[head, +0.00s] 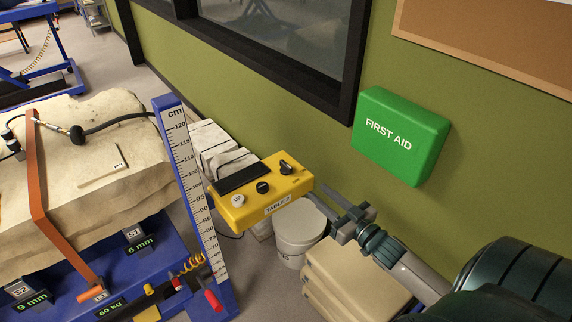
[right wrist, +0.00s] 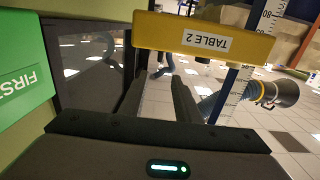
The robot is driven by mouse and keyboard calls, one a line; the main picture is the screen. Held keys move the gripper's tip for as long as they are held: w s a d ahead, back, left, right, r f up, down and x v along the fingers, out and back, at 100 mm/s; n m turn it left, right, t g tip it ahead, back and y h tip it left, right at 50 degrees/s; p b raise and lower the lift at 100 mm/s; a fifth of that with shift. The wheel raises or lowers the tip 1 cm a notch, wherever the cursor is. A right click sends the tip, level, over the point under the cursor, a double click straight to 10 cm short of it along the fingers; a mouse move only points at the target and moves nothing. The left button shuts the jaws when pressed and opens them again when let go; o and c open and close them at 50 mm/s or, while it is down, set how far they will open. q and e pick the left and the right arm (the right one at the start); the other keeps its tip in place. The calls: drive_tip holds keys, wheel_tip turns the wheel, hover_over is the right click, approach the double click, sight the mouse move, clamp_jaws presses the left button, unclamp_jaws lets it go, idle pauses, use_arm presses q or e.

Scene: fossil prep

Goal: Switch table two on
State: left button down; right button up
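The yellow control box (head: 255,207) labelled TABLE 2 stands by the blue table's measuring post. On its top are a dark display (head: 244,177), a white knob (head: 238,200), a black button (head: 263,187) and a black rotary switch (head: 287,168). The display looks unlit. My right gripper (head: 336,203) is to the right of the box, apart from it. In the right wrist view its two fingers (right wrist: 158,98) are spread with nothing between them. The box (right wrist: 160,30) shows there with its label upside down; its top controls are hidden. My left gripper is not in view.
A green first aid box (head: 400,136) hangs on the wall above my right gripper. A white bucket (head: 298,228) and beige stacked blocks (head: 345,280) stand below. The blue post with cm scale (head: 185,170) and the strapped fossil block (head: 85,185) are left of the box.

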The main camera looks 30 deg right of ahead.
sight(292, 169)
drive_tip(key=w+p, duration=0.1)
drive_tip(key=w, duration=0.4)
drive_tip(key=w+p, duration=0.2)
drive_tip(key=w, duration=0.3)
drive_tip(key=w+a+p, duration=0.1)
drive_tip(key=w, duration=0.4)
drive_tip(key=shift+r, duration=0.1)
drive_tip(key=shift+w+a+p, duration=0.15)
drive_tip(key=shift+w+p, duration=0.3)
drive_tip(key=shift+w, duration=0.5)
clamp_jaws()
